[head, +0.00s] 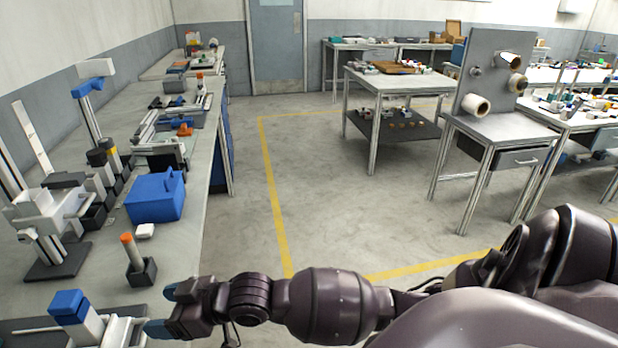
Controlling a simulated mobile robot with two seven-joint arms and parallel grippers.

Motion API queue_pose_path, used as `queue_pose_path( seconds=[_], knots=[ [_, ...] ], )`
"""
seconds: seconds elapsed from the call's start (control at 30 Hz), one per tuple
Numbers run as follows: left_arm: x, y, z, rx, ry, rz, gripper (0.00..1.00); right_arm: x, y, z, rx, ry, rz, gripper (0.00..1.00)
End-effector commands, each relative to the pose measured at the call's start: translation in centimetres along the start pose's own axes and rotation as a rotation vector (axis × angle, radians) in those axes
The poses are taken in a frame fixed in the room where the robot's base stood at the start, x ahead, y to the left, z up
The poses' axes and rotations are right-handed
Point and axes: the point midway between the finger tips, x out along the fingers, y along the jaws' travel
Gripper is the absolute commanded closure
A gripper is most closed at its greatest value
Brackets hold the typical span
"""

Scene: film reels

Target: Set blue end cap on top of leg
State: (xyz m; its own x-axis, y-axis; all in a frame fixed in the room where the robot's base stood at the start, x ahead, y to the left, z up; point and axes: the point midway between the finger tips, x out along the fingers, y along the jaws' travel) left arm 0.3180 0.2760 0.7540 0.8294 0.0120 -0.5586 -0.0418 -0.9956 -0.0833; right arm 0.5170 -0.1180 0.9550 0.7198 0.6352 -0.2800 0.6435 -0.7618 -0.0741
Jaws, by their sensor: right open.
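A blue end cap (68,304) sits on top of a white, post-like leg (88,328) at the lower left, slightly tilted in the picture. I cannot tell how firmly the cap is seated. My right gripper (163,309) reaches in from the right, over the near edge of the bench. Its two blue-tipped fingers are apart and empty. It is to the right of the cap and leg, with a gap between them. My left gripper is not in view.
On the left bench (205,165) stand a black holder (141,272) with an orange-topped stick, a small white block (145,230), a blue box (157,197) and a white-and-grey stand (48,215). The floor (340,215) right of the bench is clear.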

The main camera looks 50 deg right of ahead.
Motion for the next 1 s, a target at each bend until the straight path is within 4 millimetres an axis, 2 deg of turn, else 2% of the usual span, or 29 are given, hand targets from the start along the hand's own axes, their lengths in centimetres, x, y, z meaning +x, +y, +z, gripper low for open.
queue_pose_path(
  seconds=[0.03,0.27,0.37,0.5,0.6,0.7,0.8,1.0],
  knots=[
    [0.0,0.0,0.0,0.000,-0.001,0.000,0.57,-0.6,0.1,1.9,0.030,-0.002,0.037,0.31],
    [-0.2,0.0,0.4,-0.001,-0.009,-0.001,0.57,-4.3,1.4,9.6,0.095,-0.032,0.236,0.31],
    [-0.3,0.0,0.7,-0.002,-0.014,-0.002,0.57,-6.8,1.8,13.3,0.116,-0.068,0.332,0.31],
    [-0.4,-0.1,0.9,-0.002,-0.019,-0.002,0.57,-10.9,1.8,18.7,0.139,-0.144,0.466,0.31],
    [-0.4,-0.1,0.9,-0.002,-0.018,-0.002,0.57,-14.0,1.5,22.1,0.148,-0.203,0.550,0.31],
    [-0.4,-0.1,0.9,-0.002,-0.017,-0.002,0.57,-16.5,1.1,24.6,0.150,-0.256,0.611,0.31],
    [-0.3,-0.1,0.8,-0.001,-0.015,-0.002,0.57,-18.2,0.7,26.1,0.150,-0.291,0.648,0.31],
    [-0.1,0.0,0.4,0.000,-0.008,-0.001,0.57,-19.1,0.5,26.9,0.146,-0.311,0.668,0.31]
  ],
)
